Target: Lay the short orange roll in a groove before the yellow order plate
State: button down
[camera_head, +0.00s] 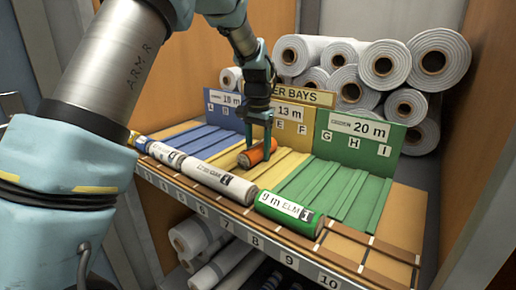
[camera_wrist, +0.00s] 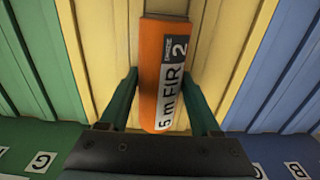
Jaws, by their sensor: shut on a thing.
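The short orange roll (camera_head: 257,153) is between the fingers of my gripper (camera_head: 259,140), over the yellow grooved bay (camera_head: 277,172). In the wrist view the orange roll (camera_wrist: 160,75) shows a label reading "5 m FIR 2". My gripper (camera_wrist: 163,105) is shut on it, one dark green finger on each side. The roll lies roughly along the grooves; I cannot tell whether it touches the groove bottom. The yellow order plate (camera_head: 291,117), marked "13 m", stands behind the yellow bay, partly hidden by my gripper.
The blue bay (camera_head: 196,143) with its plate (camera_head: 223,106) is on the left, the green bay (camera_head: 335,192) with its plate (camera_head: 357,133) on the right. A white roll (camera_head: 216,180) and a green roll (camera_head: 290,213) lie along the front edge. Large white rolls (camera_head: 385,64) are stacked behind.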

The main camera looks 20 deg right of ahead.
aim_at(258, 144)
jog(key=shift+f, duration=0.1)
jog(key=shift+c, duration=0.5)
grip_release()
notch_tip(258, 144, up, 12)
jog(key=b, duration=0.1)
dwell(0.5)
